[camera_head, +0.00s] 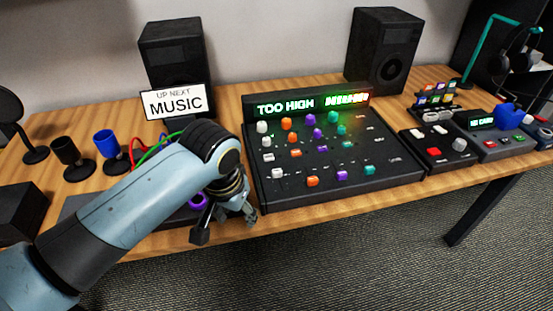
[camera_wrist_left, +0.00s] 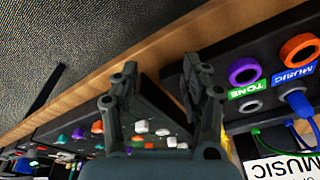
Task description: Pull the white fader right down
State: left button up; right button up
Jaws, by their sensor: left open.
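The mixer (camera_head: 380,190) is a black sloped console with rows of white, orange, purple and teal knobs and a lit display reading "TOO HIGH". The white fader (camera_head: 277,173) is the leftmost cap of its bottom row, with orange, purple and teal caps to its right. My left gripper (camera_head: 243,216) hangs by the mixer's front left corner, left of and nearer than the white fader, apart from it. In the left wrist view its two fingers (camera_wrist_left: 160,88) are spread with nothing between them. Several white caps show there, but I cannot tell which is the fader. My right gripper is out of view.
A patch panel with purple and orange rings (camera_wrist_left: 298,50) lies left of the mixer, partly behind my left arm. A "MUSIC" sign (camera_head: 177,102) and speakers (camera_head: 385,50) stand behind. A smaller black box (camera_head: 440,148) sits right of the mixer. The table's front edge is close.

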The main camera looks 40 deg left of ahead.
aim_at(277, 169)
pick_arm(q)
jog(key=w+r+n, duration=0.1)
jog(key=w, duration=0.1)
jog(key=w+r+n+p, duration=0.1)
jog(key=w, duration=0.2)
jog(key=w+a+r+n, duration=0.1)
jog(key=w, duration=0.2)
jog(key=shift+w+r+g, duration=0.15)
jog(key=shift+r+g, duration=0.25)
jog(key=w+r+n+g+p, duration=0.1)
jog(key=w+r+n+p, duration=0.1)
jog(key=w+r+n, duration=0.35)
jog(key=shift+m+h, duration=0.4)
jog(key=shift+m, duration=0.35)
jog(key=f, duration=0.3)
jog(key=w+f+b, duration=0.1)
jog(key=f, duration=0.2)
jog(key=w+f+b, duration=0.1)
jog(key=f, duration=0.2)
jog(key=shift+w+a+f, duration=0.1)
jog(key=shift+a+f, duration=0.15)
jog(key=shift+f, duration=0.15)
